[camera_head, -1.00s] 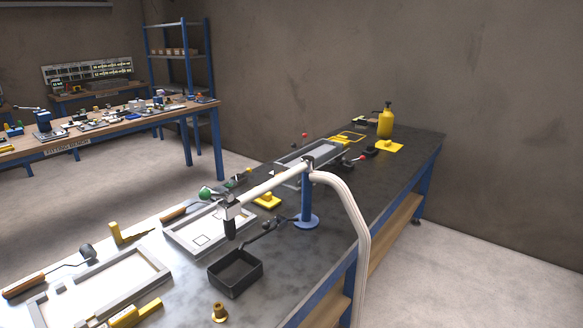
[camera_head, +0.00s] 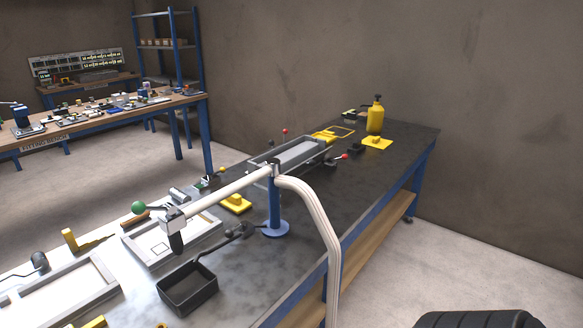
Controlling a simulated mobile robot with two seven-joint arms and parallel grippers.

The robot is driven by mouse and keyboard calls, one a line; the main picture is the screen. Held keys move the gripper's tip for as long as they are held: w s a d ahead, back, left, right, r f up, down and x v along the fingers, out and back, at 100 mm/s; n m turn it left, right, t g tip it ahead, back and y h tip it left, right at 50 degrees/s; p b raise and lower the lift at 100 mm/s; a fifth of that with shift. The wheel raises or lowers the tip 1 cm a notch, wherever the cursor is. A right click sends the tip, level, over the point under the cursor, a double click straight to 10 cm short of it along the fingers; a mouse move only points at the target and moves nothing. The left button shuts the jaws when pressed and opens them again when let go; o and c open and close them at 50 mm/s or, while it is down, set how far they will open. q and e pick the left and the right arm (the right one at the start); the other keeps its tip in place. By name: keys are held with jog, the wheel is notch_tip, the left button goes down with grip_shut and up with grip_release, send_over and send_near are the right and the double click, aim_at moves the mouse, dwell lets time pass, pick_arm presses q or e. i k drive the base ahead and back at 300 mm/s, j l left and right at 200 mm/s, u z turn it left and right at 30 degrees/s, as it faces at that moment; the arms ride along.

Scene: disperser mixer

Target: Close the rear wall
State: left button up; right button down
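Neither of my grippers is in view. The workbench (camera_head: 345,195) runs from the lower left to the back right. A grey frame (camera_head: 110,283) with a pale inside lies at the lower left, cut off by the picture edge. A second, smaller grey frame (camera_head: 208,240) lies beyond it, partly behind a white swing arm. A long grey trough (camera_head: 293,157) stands farther back, with red-knobbed levers near it. I cannot tell which wall is the rear wall, or whether it is open.
A blue post (camera_head: 274,205) carries the white arm (camera_head: 228,190) and a pale hose (camera_head: 325,225) over the bench. A black bin (camera_head: 187,290) stands in front. A yellow sprayer (camera_head: 375,117) stands at the far end. A dark ribbed shape (camera_head: 478,320) shows at the bottom right.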

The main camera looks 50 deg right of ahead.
aim_at(311, 162)
jog(key=k+l+u, duration=0.2)
jog(key=l, duration=0.25)
jog(key=l+u, duration=0.15)
jog(key=l, duration=0.3)
jog(key=k+l, duration=0.1)
jog(key=l, duration=0.25)
jog(key=k+l+u, duration=0.1)
jog(key=l, duration=0.25)
jog(key=k+l, duration=0.1)
jog(key=l, duration=0.3)
jog(key=k+l+u, duration=0.1)
jog(key=l, duration=0.25)
jog(key=k+l, duration=0.1)
jog(key=l, duration=0.25)
